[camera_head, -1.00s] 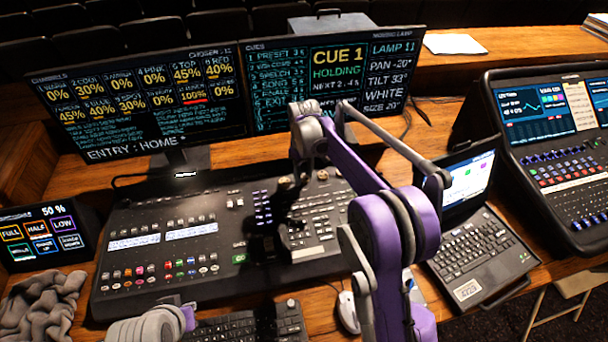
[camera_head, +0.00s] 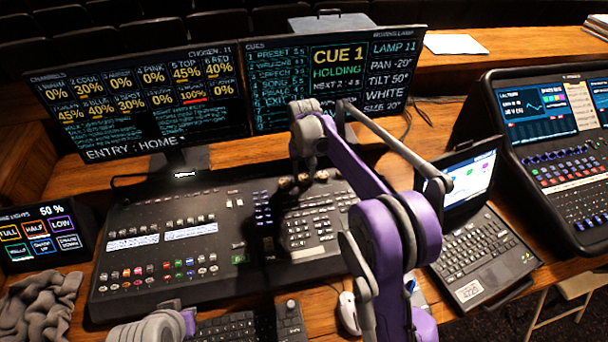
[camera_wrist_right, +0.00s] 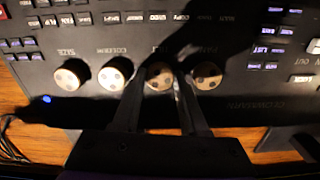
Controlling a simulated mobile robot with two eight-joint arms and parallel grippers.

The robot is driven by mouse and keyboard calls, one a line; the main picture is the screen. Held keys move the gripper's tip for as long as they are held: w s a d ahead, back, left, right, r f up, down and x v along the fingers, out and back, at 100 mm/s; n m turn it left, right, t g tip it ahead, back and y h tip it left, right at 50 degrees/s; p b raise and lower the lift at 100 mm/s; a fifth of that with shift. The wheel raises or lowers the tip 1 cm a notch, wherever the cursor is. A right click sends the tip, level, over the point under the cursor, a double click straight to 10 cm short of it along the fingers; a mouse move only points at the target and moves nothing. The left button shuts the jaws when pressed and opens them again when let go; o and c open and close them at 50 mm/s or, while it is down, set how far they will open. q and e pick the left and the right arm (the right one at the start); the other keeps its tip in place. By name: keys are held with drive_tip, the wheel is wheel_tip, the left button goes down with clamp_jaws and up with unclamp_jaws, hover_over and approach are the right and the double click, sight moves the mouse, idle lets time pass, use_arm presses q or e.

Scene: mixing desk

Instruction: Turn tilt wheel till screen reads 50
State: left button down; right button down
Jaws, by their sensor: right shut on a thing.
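The tilt wheel (camera_wrist_right: 158,76) is a round brass knob on the console, third from the left of a row of knobs in the right wrist view. My right gripper (camera_wrist_right: 160,88) is shut on it, one dark finger on each side. In the head view my right arm reaches down to these knobs, and the fingers are hard to make out against the dark console. The right monitor (camera_head: 392,80) reads TILT 50°, with PAN -20° above. My left arm shows at the bottom left, its gripper out of view.
The size knob (camera_wrist_right: 70,75), colour knob (camera_wrist_right: 115,74) and pan knob (camera_wrist_right: 207,75) stand close beside the tilt wheel. The lighting console (camera_head: 150,212) carries many buttons. A laptop (camera_head: 475,250) and another mixing console (camera_head: 555,150) stand to the right.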

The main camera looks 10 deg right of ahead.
sight(304, 178)
idle(0.4)
drive_tip(key=shift+c, duration=2.2)
unclamp_jaws()
drive_tip(key=shift+r, duration=0.15)
wheel_tip(304, 178, up, 11)
drive_tip(key=shift+f+p, duration=0.2)
drive_tip(key=shift+p, duration=0.15)
drive_tip(key=s+d+r+t, duration=0.1)
drive_tip(key=s, duration=0.7)
drive_tip(key=s+d+r+t, duration=0.1)
drive_tip(key=s+r+t, duration=0.1)
drive_tip(key=s, duration=0.7)
drive_tip(key=s+f+t, duration=0.1)
drive_tip(key=s+f, duration=0.4)
drive_tip(key=s, duration=0.3)
drive_tip(key=s+f+n+t, duration=0.1)
drive_tip(key=s+f, duration=0.4)
drive_tip(key=s, duration=0.3)
drive_tip(key=shift+s+d+t, duration=0.3)
drive_tip(key=shift+s+d, duration=0.05)
